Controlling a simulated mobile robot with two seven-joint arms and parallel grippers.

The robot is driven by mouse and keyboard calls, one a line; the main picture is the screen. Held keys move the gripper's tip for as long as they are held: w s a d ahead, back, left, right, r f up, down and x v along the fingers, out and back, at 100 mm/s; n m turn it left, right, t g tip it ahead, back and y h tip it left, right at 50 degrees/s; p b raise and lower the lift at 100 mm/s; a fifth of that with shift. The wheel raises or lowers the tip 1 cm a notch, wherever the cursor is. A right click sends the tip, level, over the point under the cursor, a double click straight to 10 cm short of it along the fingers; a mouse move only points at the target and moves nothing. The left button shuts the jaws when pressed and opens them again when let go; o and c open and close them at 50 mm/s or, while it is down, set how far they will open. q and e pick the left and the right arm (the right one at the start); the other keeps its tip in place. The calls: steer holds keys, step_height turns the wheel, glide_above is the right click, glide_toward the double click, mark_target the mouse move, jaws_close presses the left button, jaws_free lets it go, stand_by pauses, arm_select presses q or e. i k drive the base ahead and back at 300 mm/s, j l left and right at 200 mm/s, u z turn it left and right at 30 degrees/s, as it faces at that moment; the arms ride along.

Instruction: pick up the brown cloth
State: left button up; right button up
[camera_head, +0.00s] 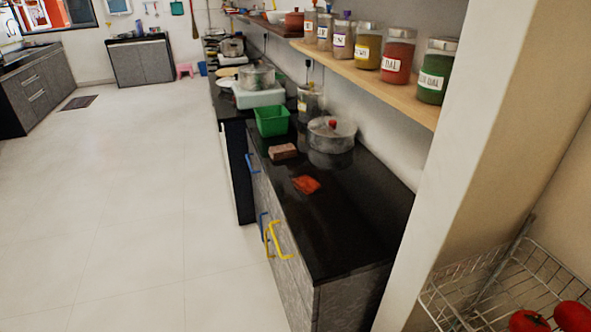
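A small brownish-pink folded piece (283,151) lies on the black countertop (345,215), in front of a green basket. It looks like a folded cloth, but it is too small to be sure. A flat orange-red piece (306,184), perhaps another cloth, lies a little nearer on the same counter. The two lie apart. Neither of my grippers is in view.
A green basket (271,121) and a lidded steel pot (331,136) stand behind the folded piece. A wooden shelf with labelled jars (398,55) overhangs the counter. A wall pillar and wire basket (500,285) are at right. The floor (130,200) at left is open.

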mark_target(286, 150)
steer(key=i+j+z, duration=0.1)
steer(key=i+j, duration=0.65)
steer(key=i, duration=0.15)
